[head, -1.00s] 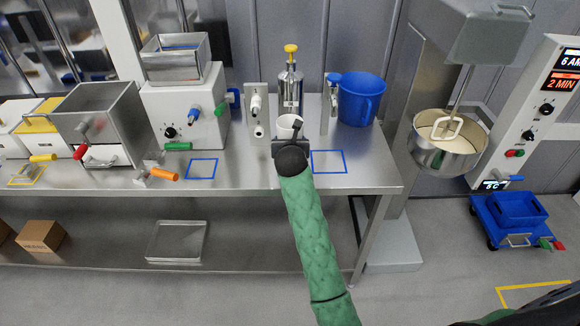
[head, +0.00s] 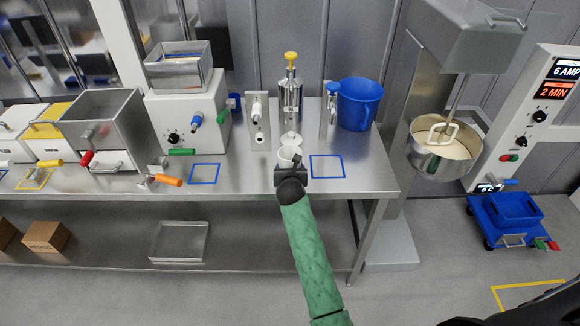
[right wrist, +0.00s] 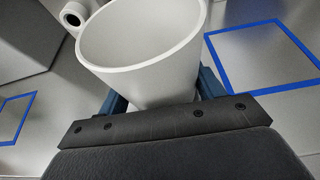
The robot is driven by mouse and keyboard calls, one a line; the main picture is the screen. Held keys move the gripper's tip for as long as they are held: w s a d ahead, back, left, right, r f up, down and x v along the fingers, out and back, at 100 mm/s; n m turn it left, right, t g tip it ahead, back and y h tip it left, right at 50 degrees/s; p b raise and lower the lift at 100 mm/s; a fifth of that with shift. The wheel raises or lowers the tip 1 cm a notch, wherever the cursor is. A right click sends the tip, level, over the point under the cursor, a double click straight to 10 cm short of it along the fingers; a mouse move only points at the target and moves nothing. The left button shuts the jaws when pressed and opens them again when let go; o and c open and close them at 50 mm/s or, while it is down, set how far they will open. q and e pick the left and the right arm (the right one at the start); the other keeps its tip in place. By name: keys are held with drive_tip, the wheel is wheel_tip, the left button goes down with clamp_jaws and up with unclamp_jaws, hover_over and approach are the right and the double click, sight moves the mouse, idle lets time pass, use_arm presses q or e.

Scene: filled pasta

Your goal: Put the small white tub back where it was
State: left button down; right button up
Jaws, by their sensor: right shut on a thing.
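The small white tub (head: 286,155) is upright or nearly so near the front of the steel table, in front of the silver dispenser with a yellow knob (head: 290,95). In the right wrist view the tub (right wrist: 145,55) is close up, with its mouth open and its inside looking empty. My right gripper (head: 290,172) is shut on the tub, its blue fingers (right wrist: 160,95) on both sides of it. I cannot tell whether the tub's base touches the table. My left gripper is not in view.
Blue outlined squares lie on the table left (head: 204,173) and right (head: 327,167) of the tub; both are empty. Metal brackets (head: 258,122) and a blue jug (head: 358,104) stand behind.

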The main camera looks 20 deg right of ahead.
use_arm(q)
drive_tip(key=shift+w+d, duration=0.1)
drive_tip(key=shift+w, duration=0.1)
use_arm(e)
drive_tip(key=shift+f, duration=0.25)
drive_tip(key=o, duration=1)
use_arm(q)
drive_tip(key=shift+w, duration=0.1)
use_arm(e)
drive_tip(key=shift+o, duration=0.2)
drive_tip(key=shift+r, duration=0.1)
drive_tip(key=shift+r, duration=0.2)
drive_tip(key=shift+s+a+f+b, duration=0.1)
drive_tip(key=shift+s+b, duration=0.2)
drive_tip(key=shift+s, duration=0.1)
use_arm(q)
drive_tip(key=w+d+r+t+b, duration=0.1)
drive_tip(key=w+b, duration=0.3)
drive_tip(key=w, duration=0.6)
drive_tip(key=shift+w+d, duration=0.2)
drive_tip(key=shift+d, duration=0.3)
use_arm(e)
drive_tip(key=v, duration=1.1)
drive_tip(key=shift+s+a, duration=0.1)
